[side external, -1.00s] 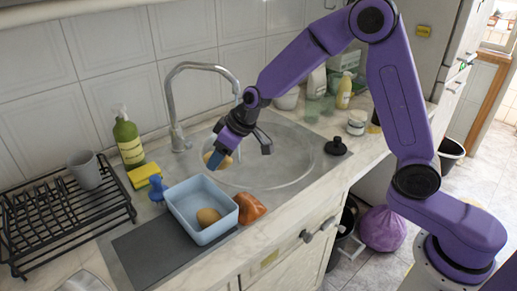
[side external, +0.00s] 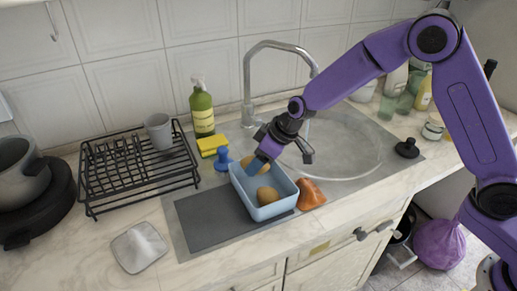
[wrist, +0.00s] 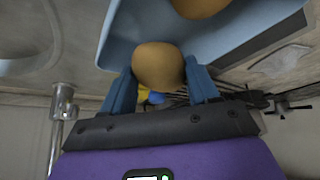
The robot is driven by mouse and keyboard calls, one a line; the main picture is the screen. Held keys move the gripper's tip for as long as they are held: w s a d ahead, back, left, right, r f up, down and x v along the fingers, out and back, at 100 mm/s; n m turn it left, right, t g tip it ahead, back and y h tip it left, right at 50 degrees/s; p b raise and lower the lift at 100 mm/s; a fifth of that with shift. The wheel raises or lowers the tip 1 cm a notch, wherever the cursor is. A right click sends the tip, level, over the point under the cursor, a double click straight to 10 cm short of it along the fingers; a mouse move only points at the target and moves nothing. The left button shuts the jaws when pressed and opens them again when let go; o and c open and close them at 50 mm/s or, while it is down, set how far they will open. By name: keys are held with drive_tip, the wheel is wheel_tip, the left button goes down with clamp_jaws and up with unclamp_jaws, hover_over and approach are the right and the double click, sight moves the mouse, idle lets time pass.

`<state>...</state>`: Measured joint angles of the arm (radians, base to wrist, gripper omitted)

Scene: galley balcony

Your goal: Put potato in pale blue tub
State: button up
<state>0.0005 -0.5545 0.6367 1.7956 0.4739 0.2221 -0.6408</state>
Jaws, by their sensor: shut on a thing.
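My gripper (side external: 262,163) is shut on a potato (side external: 253,169), a tan rounded lump. In the wrist view the potato (wrist: 158,66) sits between the two blue fingers. The pale blue tub (side external: 281,208) stands on the counter by the sink. The held potato is at the tub's back left part, over or within its opening; I cannot tell whether it touches the tub. A second brown, potato-like lump (side external: 267,196) lies inside the tub, and it shows at the top of the wrist view (wrist: 200,5).
An orange-brown object (side external: 310,195) lies right of the tub. A blue knobbed item (side external: 222,161), yellow sponge (side external: 212,145) and green bottle (side external: 202,110) stand behind left. A black dish rack (side external: 140,170) with a grey cup (side external: 159,131) is left. The faucet (side external: 247,80) rises behind.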

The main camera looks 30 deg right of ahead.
sight(258, 183)
drive_tip(key=shift+f, duration=2.05)
drive_tip(key=shift+f, duration=0.4)
drive_tip(key=o, duration=1.2)
drive_tip(key=shift+r, duration=1.5)
drive_tip(key=shift+r, duration=2)
